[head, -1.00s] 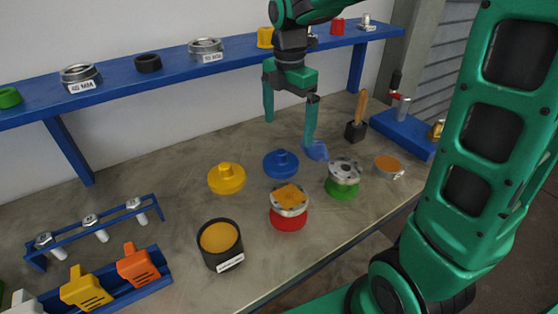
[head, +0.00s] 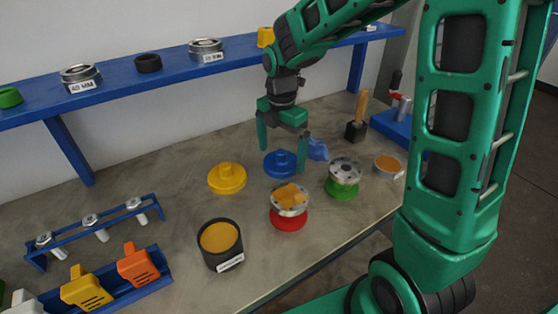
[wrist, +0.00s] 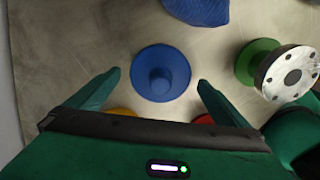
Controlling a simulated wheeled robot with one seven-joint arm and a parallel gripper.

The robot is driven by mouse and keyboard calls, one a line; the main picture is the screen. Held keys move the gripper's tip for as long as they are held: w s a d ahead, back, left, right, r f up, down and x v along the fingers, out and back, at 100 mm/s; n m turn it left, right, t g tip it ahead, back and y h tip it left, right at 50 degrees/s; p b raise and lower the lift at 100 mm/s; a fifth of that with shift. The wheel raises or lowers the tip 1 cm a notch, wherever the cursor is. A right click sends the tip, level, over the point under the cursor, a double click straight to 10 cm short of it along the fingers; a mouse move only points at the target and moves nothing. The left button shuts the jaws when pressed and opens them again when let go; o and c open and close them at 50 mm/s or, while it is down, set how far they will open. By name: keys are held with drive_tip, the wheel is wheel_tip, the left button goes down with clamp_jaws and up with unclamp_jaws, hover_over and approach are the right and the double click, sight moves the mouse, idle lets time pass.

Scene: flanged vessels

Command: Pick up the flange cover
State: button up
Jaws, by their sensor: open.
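A blue flange cover (head: 270,168), a round disc with a raised knob, lies on the grey bench. A similar yellow cover (head: 227,180) lies to its left. My gripper (head: 283,158) is open and empty, pointing down over the blue cover. In the wrist view the blue cover (wrist: 160,73) sits between and slightly beyond the two fingertips (wrist: 159,80), its knob near the middle of the gap. The fingers appear apart from it; their exact height above it is hard to tell.
A red flanged vessel (head: 289,219) with an orange top piece and a green one (head: 342,187) stand nearby. A blue cloth (head: 318,150) lies close to the right finger. A black cup (head: 220,260) is nearer the front. A blue shelf (head: 120,88) runs along the back.

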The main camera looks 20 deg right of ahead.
drive_tip(key=shift+f, duration=0.45)
drive_tip(key=c, duration=1)
drive_tip(key=shift+r, duration=0.1)
